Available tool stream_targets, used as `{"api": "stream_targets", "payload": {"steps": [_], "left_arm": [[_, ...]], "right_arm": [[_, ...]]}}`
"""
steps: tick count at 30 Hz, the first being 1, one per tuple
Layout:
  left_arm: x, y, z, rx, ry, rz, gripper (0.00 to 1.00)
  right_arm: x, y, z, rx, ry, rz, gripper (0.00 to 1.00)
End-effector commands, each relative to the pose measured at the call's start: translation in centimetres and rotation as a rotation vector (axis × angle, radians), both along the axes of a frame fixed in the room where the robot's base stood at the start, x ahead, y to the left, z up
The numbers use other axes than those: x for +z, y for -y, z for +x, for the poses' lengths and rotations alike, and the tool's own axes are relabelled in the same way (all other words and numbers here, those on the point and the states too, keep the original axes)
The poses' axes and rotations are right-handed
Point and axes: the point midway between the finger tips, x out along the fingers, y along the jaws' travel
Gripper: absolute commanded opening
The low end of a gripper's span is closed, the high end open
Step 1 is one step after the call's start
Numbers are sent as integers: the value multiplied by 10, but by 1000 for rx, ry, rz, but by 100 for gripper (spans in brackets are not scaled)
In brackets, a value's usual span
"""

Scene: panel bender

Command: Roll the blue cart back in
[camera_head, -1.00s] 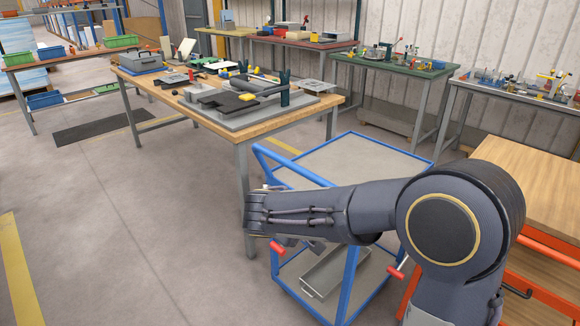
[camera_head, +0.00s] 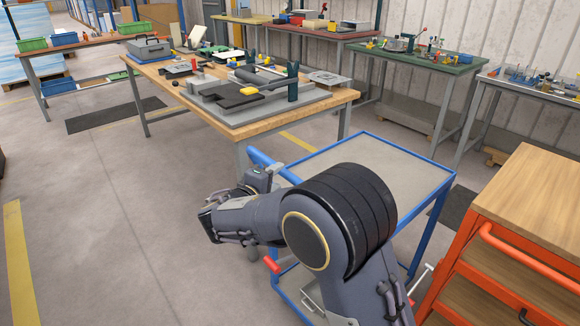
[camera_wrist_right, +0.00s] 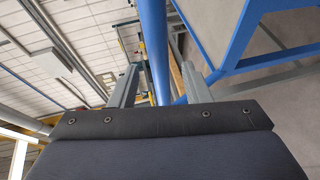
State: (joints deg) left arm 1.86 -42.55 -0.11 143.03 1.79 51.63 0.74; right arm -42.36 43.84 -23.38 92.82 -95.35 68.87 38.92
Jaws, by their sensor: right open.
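The blue cart (camera_head: 447,190) stands right of the wood-topped work table, with a grey top shelf (camera_head: 375,160) and a tubular push handle (camera_head: 262,160) on its near left side. My right arm covers much of its front and lower shelf. My right gripper (camera_head: 264,178) is at the handle, partly hidden by its own wrist. In the right wrist view, my right gripper (camera_wrist_right: 160,75) is open, with a blue tube (camera_wrist_right: 153,40) running between its two fingers. The fingers look apart from the tube, though contact is hard to tell. My left gripper is out of view.
The work table (camera_head: 300,117), loaded with tools, stands close to the cart's left. An orange cabinet with a wooden top (camera_head: 535,190) stands at the right. A green-topped bench (camera_head: 420,58) stands behind. Open floor (camera_head: 110,220) lies at the left.

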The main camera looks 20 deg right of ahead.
Motion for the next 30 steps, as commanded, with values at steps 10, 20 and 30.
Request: {"api": "stream_targets", "payload": {"steps": [10, 20, 30], "left_arm": [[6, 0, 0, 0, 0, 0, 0], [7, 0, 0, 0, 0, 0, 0], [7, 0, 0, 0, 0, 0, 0]], "right_arm": [[-9, 38, 36, -3, -1, 1, 43], [-12, 45, 43, -1, -1, 1, 43], [-12, 45, 43, -1, -1, 2, 9]]}}
